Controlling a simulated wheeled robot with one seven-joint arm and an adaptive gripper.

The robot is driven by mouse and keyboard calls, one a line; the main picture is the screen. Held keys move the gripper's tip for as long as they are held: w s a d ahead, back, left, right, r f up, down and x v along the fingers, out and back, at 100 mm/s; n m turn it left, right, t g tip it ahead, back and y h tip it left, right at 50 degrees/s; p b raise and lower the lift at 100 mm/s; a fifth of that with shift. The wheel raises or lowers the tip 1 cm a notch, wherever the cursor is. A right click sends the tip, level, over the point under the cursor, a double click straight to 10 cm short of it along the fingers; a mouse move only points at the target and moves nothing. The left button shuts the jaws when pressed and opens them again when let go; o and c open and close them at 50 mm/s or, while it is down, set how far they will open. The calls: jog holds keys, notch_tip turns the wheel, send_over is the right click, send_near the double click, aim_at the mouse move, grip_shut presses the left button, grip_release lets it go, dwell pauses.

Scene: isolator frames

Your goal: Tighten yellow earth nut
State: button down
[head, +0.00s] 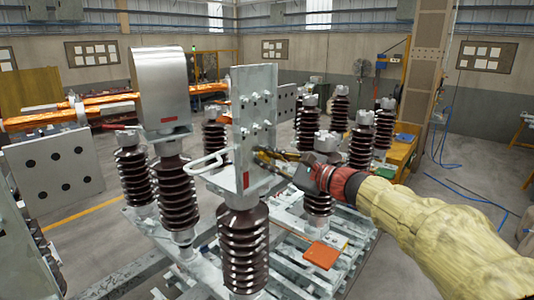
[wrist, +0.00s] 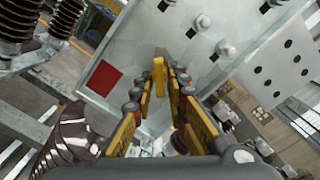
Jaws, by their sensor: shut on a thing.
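The yellow earth nut (wrist: 159,76) shows in the wrist view as a narrow yellow piece standing against the grey metal plate (wrist: 125,58). It lies between the tips of my gripper (wrist: 162,82), whose fingers have yellow pads and dark joints. The gripper is shut on it; the exact contact is hard to see. In the head view my gripper (head: 268,158) reaches in from the right to the lower part of the upright plate (head: 240,110), near a red square (head: 246,180). The nut cannot be made out clearly there.
Bolts (wrist: 203,22) stick out of the plate above the gripper. A looped metal handle (head: 207,163) lies left of the plate. A brown ribbed insulator (head: 243,250) stands below, with several more behind. An orange-red piece (head: 321,255) lies on the frame.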

jog(key=m+p, duration=0.1)
jog(key=m, duration=0.1)
jog(key=m+p, duration=0.2)
jog(key=shift+s+a+f, duration=0.1)
jog(key=shift+s+f, duration=0.05)
jog(key=shift+f, duration=0.05)
jog(key=shift+s+a+f+m+p, duration=0.1)
jog(key=shift+m+p, duration=0.8)
jog(key=shift+m, duration=0.5)
jog(key=c, duration=2)
grip_release()
jog(key=shift+o, duration=0.2)
jog(key=v, duration=1.2)
